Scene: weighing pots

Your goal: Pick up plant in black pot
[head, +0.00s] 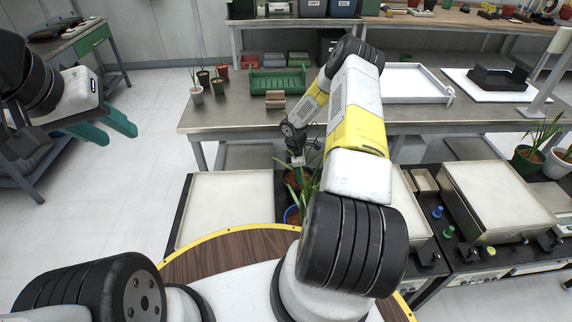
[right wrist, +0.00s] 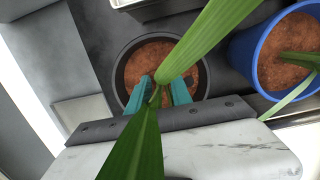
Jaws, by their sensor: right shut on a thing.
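The black pot (right wrist: 121,75) with brown soil is below my right gripper (right wrist: 163,88) in the right wrist view. The teal fingers are shut on the plant's stem, just above the soil. Long green leaves (right wrist: 205,35) rise past the fingers towards the camera and hide part of the pot. In the head view my right gripper (head: 297,160) points down among the plants at the near bench, and my arm hides much of this spot. My left gripper (head: 104,133) is open and empty at the left, over the floor.
A blue pot (right wrist: 262,62) with a plant stands close beside the black pot. Pale square plates (head: 225,205) lie either side. The steel table behind holds small pots, a green crate (head: 262,84), brown blocks (head: 275,99) and a white tray (head: 415,72). More potted plants stand far right.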

